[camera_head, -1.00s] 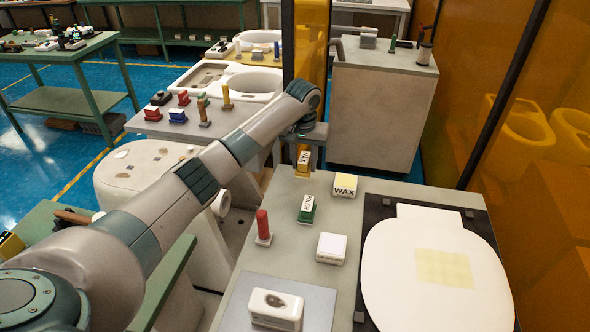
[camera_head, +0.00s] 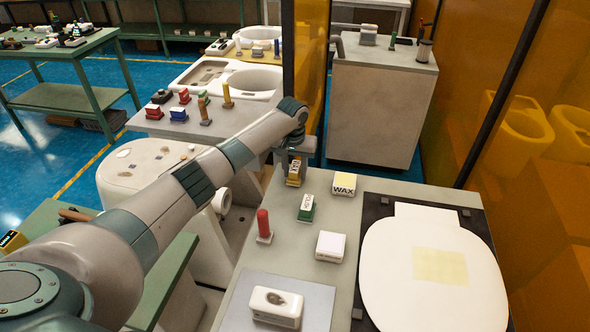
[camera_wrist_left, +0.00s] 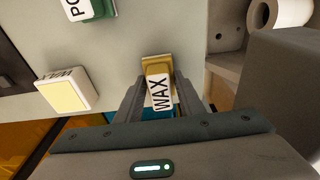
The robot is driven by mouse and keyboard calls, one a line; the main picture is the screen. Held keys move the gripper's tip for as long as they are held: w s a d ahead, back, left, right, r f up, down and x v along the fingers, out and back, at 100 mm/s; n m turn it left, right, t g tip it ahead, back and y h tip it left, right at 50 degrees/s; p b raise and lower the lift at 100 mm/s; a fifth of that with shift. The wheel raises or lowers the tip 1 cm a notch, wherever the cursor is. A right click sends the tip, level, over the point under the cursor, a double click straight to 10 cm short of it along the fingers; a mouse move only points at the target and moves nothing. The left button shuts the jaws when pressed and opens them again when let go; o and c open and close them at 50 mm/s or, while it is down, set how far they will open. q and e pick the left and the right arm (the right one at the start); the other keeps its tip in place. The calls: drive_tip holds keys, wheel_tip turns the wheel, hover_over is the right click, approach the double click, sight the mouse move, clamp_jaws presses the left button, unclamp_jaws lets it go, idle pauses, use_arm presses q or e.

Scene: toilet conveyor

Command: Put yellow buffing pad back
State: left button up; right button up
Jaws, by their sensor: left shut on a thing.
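The yellow buffing pad (camera_head: 293,181) has a white label reading WAX. My left gripper (camera_head: 295,163) is shut on it from above, at the far left corner of the grey worktop. In the left wrist view the pad (camera_wrist_left: 156,66) sits between the two fingers of the gripper (camera_wrist_left: 160,82), close to the worktop's edge. I cannot tell whether its underside touches the worktop. My right gripper is not in view.
On the worktop (camera_head: 282,217) stand a green-based block (camera_head: 306,208), a white WAX block (camera_head: 344,184), a red-handled tool (camera_head: 263,224) and a white block (camera_head: 330,246). A toilet lid (camera_head: 405,290) lies at right. A paper roll (camera_wrist_left: 293,12) is beyond the edge.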

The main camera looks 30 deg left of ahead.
sight(294, 170)
use_arm(q)
drive_tip(key=shift+f, duration=0.25)
drive_tip(key=shift+f, duration=0.1)
drive_tip(key=o, duration=1)
drive_tip(key=r, duration=0.3)
drive_tip(key=s+r+b, duration=0.1)
drive_tip(key=r, duration=0.3)
drive_tip(key=r+b, duration=0.1)
drive_tip(key=r, duration=0.2)
drive_tip(key=shift+s+d+r, duration=0.25)
drive_tip(key=shift+r, duration=0.1)
drive_tip(key=shift+s+r, duration=0.15)
drive_tip(key=shift+r, duration=0.55)
drive_tip(key=shift+f, duration=0.1)
